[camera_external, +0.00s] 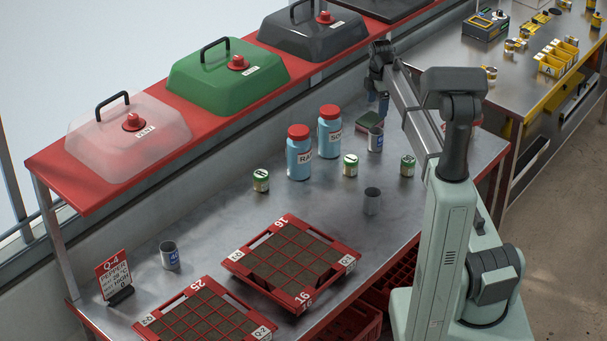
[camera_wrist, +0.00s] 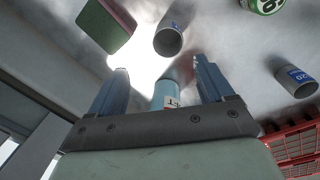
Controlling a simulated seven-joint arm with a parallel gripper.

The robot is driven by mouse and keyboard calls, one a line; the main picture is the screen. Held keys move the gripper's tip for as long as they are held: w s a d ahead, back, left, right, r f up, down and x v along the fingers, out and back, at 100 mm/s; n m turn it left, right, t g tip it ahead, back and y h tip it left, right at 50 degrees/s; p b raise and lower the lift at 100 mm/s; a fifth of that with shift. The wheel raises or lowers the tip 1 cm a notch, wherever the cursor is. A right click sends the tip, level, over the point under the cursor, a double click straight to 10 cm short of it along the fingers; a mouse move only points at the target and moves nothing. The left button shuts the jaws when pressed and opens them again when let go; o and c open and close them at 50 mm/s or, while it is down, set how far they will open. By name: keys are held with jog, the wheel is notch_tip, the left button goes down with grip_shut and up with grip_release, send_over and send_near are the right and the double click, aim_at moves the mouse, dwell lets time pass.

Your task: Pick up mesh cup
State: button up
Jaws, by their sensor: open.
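Three small grey metal cups stand on the bench, and I cannot tell which is the mesh cup. One (camera_external: 375,142) with a blue label is at the back near my gripper; it also shows in the wrist view (camera_wrist: 168,42). A second (camera_external: 372,202) stands nearer the middle; a cup with a blue "20" label shows in the wrist view (camera_wrist: 295,83). The third (camera_external: 169,256), labelled "40", is at the front left. My gripper (camera_external: 378,98) is open and empty, raised above the back of the bench near the first cup. Its blue fingers show in the wrist view (camera_wrist: 161,72).
Two blue bottles (camera_external: 299,158) (camera_external: 329,138) with red caps stand left of my gripper. A green and red block (camera_external: 369,119) lies by the back cup. Small green tins (camera_external: 350,166) stand around. Two red trays (camera_external: 301,309) fill the front. A red shelf (camera_external: 60,184) carries covers.

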aim_at(376, 137)
jog(key=shift+n+g, duration=0.4)
jog(key=f, duration=0.5)
jog(key=s+f, duration=0.1)
jog(key=f, duration=0.2)
jog(key=shift+d, duration=0.15)
jog(key=shift+w+f, duration=0.2)
jog(key=shift+f, duration=2.65)
jog(key=c, duration=1)
jog(key=shift+r, duration=0.1)
jog(key=shift+c, duration=0.2)
